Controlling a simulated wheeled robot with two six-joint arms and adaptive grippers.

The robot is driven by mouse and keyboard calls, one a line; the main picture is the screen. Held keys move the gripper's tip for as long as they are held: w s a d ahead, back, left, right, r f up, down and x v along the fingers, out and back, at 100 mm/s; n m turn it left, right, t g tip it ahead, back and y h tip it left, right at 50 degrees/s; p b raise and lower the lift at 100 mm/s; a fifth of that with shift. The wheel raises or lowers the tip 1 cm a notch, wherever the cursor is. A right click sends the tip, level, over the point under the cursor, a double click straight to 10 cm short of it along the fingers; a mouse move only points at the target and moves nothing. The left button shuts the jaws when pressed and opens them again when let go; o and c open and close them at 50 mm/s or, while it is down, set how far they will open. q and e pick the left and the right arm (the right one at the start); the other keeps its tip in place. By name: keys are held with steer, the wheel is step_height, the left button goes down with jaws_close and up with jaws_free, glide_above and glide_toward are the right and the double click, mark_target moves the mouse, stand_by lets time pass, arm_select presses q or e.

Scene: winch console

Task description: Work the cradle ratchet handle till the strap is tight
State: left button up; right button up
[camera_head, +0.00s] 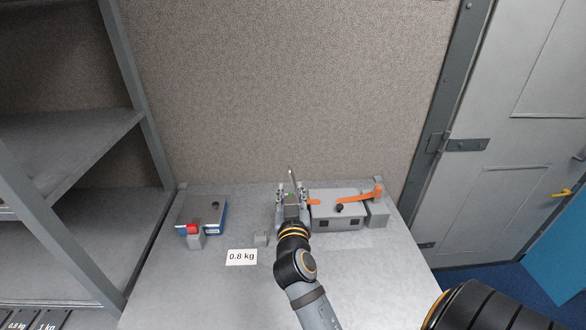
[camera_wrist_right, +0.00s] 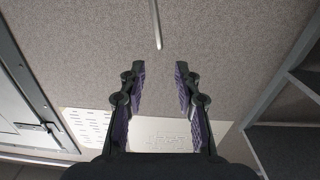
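The cradle ratchet handle looks to be the thin grey metal lever (camera_head: 292,176) that stands up just beyond my right gripper (camera_head: 292,192). In the right wrist view the lever (camera_wrist_right: 156,25) comes down from the top edge, its end lined up with the gap of the gripper (camera_wrist_right: 160,72). The purple-padded fingers are apart with nothing between them. The orange strap (camera_head: 355,198) lies over a grey box-shaped cradle (camera_head: 336,223) right of the gripper; a short orange piece shows at its left end. The ratchet's base is mostly hidden behind my gripper. My left gripper is not in view.
A blue-grey box (camera_head: 210,203) with a red part (camera_head: 192,229) stands at the table's left. A fabric wall (camera_head: 285,80) rises behind; shelves (camera_head: 75,140) stand left. The table's front left is clear.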

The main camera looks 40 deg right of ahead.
mark_target(289, 167)
steer(key=shift+m, duration=0.5)
steer(key=p+x, duration=0.2)
steer(key=x, duration=0.7)
steer(key=shift+w+d, duration=0.2)
steer(key=shift+w, duration=0.1)
steer(key=shift+w+d, duration=0.2)
steer(key=shift+w, duration=0.35)
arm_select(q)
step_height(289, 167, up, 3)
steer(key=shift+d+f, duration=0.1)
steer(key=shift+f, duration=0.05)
arm_select(e)
jaws_close()
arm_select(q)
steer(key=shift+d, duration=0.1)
